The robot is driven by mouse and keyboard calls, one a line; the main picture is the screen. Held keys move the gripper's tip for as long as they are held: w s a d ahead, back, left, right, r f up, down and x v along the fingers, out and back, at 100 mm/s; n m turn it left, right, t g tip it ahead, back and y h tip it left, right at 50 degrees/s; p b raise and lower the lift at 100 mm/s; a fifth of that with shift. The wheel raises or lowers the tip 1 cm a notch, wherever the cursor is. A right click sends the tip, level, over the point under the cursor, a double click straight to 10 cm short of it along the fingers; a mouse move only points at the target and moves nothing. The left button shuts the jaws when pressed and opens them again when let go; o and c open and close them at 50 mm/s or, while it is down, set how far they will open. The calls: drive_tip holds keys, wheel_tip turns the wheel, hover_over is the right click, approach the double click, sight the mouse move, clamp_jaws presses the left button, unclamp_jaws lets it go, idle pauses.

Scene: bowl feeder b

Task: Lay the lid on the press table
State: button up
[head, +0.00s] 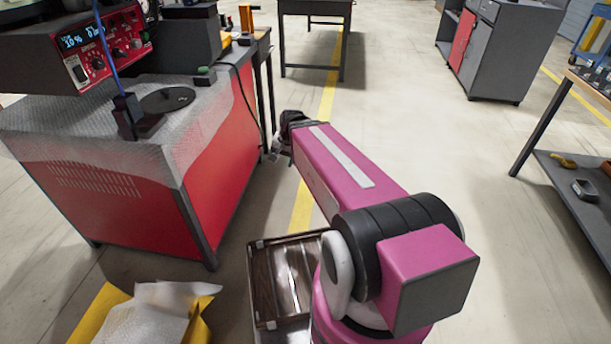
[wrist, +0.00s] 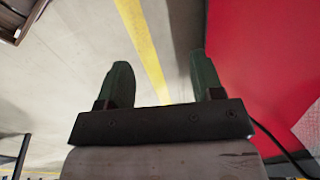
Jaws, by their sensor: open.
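My gripper (wrist: 162,78) is open and empty, its two dark green fingers apart over bare floor in the wrist view. In the head view my gripper (head: 276,150) is at the far end of my pink arm, partly hidden, just right of the red machine (head: 215,140). A flat dark round disc (head: 167,99) sits on the machine's grey top; I cannot tell whether it is the lid. A dark table (head: 315,10) stands at the back, with no lid seen on its visible part. I cannot tell which surface is the press table.
A dark crate (head: 262,290) stands on the floor beside my base. A yellow box with bubble wrap (head: 150,312) is at the lower left. A grey and red cabinet (head: 490,50) and a shelf (head: 580,190) are at the right. The floor in the middle is clear.

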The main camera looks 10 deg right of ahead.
drive_tip(key=s+d+f+n+g+h, duration=0.1)
drive_tip(key=s+d+f+n+h, duration=0.1)
drive_tip(key=s+d+f+n, duration=0.2)
drive_tip(key=s+d+n, duration=0.1)
drive_tip(key=s+d, duration=0.1)
drive_tip(key=d, duration=0.1)
drive_tip(key=shift+s+d+g+h, duration=0.15)
drive_tip(key=shift+g+h, duration=0.15)
idle(1.3)
